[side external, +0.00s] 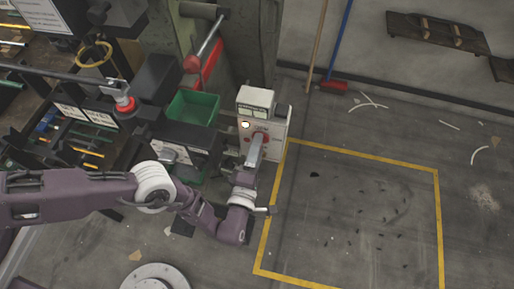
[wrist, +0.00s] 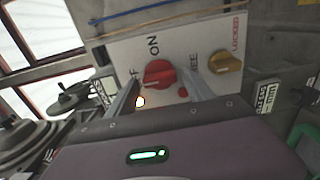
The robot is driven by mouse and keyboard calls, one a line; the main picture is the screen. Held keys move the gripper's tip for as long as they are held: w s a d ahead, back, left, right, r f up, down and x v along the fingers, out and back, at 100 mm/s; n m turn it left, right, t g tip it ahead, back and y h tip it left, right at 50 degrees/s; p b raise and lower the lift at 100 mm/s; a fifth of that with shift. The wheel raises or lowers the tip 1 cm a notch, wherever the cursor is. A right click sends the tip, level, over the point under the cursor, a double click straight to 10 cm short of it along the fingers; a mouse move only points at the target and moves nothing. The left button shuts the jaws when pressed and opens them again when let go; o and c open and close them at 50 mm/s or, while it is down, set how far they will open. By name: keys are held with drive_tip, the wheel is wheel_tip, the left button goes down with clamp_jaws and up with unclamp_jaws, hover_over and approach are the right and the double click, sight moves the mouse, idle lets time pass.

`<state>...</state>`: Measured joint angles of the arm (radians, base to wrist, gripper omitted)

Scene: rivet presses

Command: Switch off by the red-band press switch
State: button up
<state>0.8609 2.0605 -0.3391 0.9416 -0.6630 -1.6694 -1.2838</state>
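A pale switch box (side external: 250,97) stands at the right of the presses in the side external view. Its red rotary knob (wrist: 158,74) shows in the wrist view, beside an "ON" label and a partly hidden label ending in "F". A lit lamp (wrist: 140,102) glows near the knob. My gripper (wrist: 161,82) is open, with one finger on each side of the red knob; whether they touch it I cannot tell. In the side external view my gripper (side external: 257,147) is at the box front and partly hides the knob.
A yellow knob (wrist: 226,63) by a "LOCKED" label and a small red button (wrist: 183,91) share the panel. A green bin (side external: 194,108) and a red-ringed press part (side external: 124,103) are to the left. Floor inside the yellow lines (side external: 350,151) is mostly free.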

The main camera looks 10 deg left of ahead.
drive_tip(key=shift+o, duration=0.2)
drive_tip(key=shift+s, duration=0.1)
drive_tip(key=s, duration=0.7)
drive_tip(key=shift+w, duration=0.1)
